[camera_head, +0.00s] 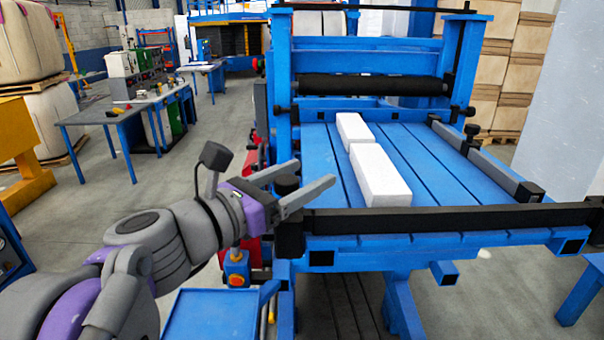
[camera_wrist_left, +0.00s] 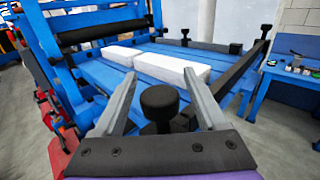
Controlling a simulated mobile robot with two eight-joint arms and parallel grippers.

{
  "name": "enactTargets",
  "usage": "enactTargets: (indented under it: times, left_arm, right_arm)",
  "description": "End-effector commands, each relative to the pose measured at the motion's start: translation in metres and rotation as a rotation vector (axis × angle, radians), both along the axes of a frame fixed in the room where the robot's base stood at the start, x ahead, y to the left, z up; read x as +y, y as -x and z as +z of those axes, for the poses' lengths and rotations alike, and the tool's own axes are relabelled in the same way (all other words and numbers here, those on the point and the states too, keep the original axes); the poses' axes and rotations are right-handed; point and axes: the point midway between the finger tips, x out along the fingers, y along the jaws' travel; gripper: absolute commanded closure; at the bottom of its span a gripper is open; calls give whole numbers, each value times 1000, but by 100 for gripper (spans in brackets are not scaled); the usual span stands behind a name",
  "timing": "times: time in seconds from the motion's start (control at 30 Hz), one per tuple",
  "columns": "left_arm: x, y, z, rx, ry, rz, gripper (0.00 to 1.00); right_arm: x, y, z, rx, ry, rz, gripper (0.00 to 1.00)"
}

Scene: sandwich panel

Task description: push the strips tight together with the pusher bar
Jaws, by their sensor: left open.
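Two white strips lie on the blue slotted table (camera_head: 447,185), roughly end to end: a far strip (camera_head: 353,128) and a near strip (camera_head: 379,177). In the left wrist view they are the far strip (camera_wrist_left: 118,54) and near strip (camera_wrist_left: 168,66); any gap is hard to judge. A black bar, apparently the pusher bar (camera_head: 450,217), crosses the table's near end, apart from the strips. A black knob (camera_wrist_left: 160,102) stands at its left end. My left gripper (camera_head: 315,173) is open, its fingers on either side of the knob, not closed on it. My right gripper is out of view.
A black roller (camera_head: 372,85) spans the blue frame behind the table. A grey rail (camera_head: 487,160) with a black knob (camera_head: 472,130) runs along the table's right side. A blue tray (camera_head: 210,315) is below my left arm. The table right of the strips is clear.

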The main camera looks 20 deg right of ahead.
Motion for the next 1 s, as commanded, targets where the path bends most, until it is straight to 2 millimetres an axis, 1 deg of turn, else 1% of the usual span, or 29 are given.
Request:
enactTargets:
  times: [0.27,0.3,0.67,0.7,1.0]
  left_arm:
    - [-1,-1,0,-1,0,0,26]
    - [-1,-1,0,-1,0,0,33]
    - [-1,-1,0,-1,0,0,98]
    - [-1,-1,0,-1,0,0,100]
    - [-1,-1,0,0,-1,0,100]
  right_arm:
    - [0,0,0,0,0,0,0]
    - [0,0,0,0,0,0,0]
    - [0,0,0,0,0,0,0]
    - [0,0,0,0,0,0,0]
    - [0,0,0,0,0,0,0]
